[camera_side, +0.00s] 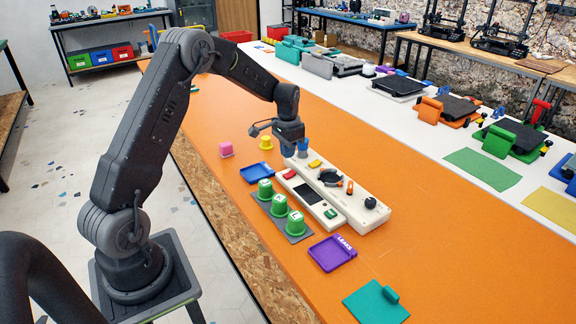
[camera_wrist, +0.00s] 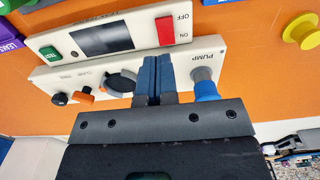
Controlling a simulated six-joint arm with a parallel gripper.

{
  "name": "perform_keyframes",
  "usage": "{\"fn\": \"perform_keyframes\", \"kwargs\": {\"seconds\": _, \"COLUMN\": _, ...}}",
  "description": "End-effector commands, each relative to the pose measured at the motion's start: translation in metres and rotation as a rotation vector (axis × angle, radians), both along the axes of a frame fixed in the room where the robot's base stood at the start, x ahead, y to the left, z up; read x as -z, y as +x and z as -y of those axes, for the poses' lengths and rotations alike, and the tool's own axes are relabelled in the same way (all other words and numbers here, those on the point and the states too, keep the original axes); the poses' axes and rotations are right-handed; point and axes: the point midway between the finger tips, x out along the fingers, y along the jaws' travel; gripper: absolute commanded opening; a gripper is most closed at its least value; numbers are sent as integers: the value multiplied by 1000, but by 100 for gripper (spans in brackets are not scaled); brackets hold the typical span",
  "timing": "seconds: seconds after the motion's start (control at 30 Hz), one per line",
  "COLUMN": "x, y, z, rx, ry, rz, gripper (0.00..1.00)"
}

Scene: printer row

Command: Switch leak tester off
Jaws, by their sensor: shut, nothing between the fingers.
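The leak tester is a flat cream box (camera_side: 325,208) with a dark screen (camera_wrist: 102,39), a green test button (camera_wrist: 49,55) and a red rocker switch (camera_wrist: 165,31) between OFF and ON labels. I cannot tell which way the rocker is tipped. The switch also shows at the box's far end in the side view (camera_side: 290,174). My gripper (camera_wrist: 154,60) is shut and empty. It hangs above the neighbouring pump panel (camera_wrist: 120,72), with its tips just short of the rocker in the wrist view. It hides part of that panel.
The pump panel carries a grey-and-blue pump knob (camera_wrist: 204,82), a round dark dial (camera_wrist: 122,80), an orange-handled control and a black knob (camera_side: 371,203). Green cups (camera_side: 279,206) stand beside the tester. Blue (camera_side: 257,173) and purple (camera_side: 328,255) trays lie nearby. Open orange table surrounds them.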

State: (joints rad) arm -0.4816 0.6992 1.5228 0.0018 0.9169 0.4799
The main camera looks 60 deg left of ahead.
Motion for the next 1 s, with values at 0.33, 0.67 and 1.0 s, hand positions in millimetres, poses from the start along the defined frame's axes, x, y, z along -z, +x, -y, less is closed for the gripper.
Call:
{"fn": "perform_keyframes", "kwargs": {"seconds": 0.33, "x": -60, "y": 0, "z": -1, "rx": 0, "ry": 1, "rz": 2, "gripper": 0}}
{"fn": "perform_keyframes", "kwargs": {"seconds": 0.67, "x": -68, "y": 0, "z": 0, "rx": 0, "ry": 0, "rz": -1, "gripper": 0}}
{"fn": "perform_keyframes", "kwargs": {"seconds": 1.0, "x": -97, "y": -8, "z": 24, "rx": 4, "ry": 18, "rz": 37, "gripper": 0}}
